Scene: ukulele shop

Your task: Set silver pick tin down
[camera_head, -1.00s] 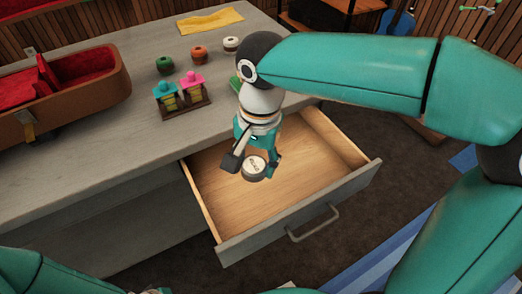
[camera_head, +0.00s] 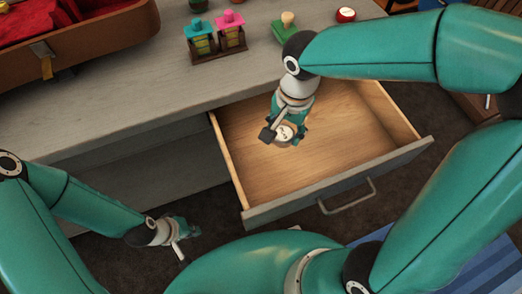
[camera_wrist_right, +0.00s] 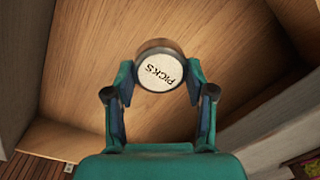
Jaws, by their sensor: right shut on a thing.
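The silver pick tin (camera_head: 285,133) is round, with a pale lid; the wrist view of the tin (camera_wrist_right: 160,72) shows the word PICKS on it. My right gripper (camera_head: 284,130) is shut on the tin, and its fingers grip the tin's sides in the wrist view (camera_wrist_right: 160,88). The tin is inside the outline of the open wooden drawer (camera_head: 340,187). I cannot tell how far it is above the drawer floor. My left gripper (camera_head: 182,240) hangs low in front of the counter, away from the drawer; its jaw state is unclear.
The drawer floor around the tin is bare. On the grey counter (camera_head: 130,95) stand a rack with teal and pink-topped bottles (camera_head: 215,40), a green block with a knob (camera_head: 288,28), a red-sided round tin (camera_head: 345,15) and an open brown case (camera_head: 90,45).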

